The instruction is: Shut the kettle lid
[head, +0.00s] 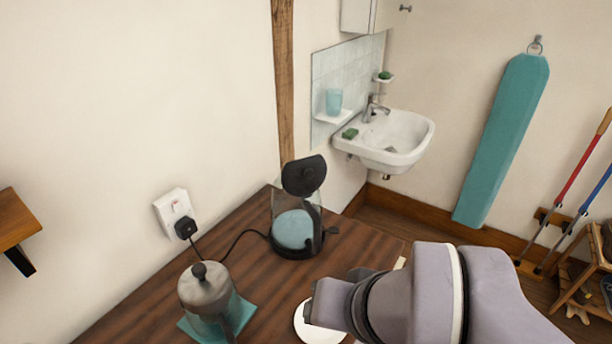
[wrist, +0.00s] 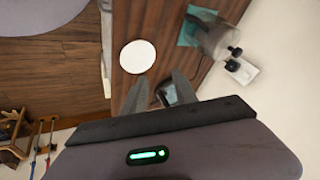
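The kettle (head: 294,232) stands at the far end of the dark wooden table. It has a clear body with a pale blue inside and a black base. Its black lid (head: 303,176) is open and tilted up above the body. In the wrist view part of the kettle (wrist: 170,95) shows between and beyond my fingers. My gripper (wrist: 160,76) is open, with its two grey fingers apart and nothing held. In the head view my arm comes in from the right, to the near right of the kettle, and its fingers are mostly hidden.
A French press (head: 207,300) stands on a teal mat (head: 244,310) at the near left. A white disc (head: 312,328) lies on the table (head: 258,283) by my arm. A cord runs from the kettle to a wall socket (head: 174,211). A sink (head: 388,138) is beyond.

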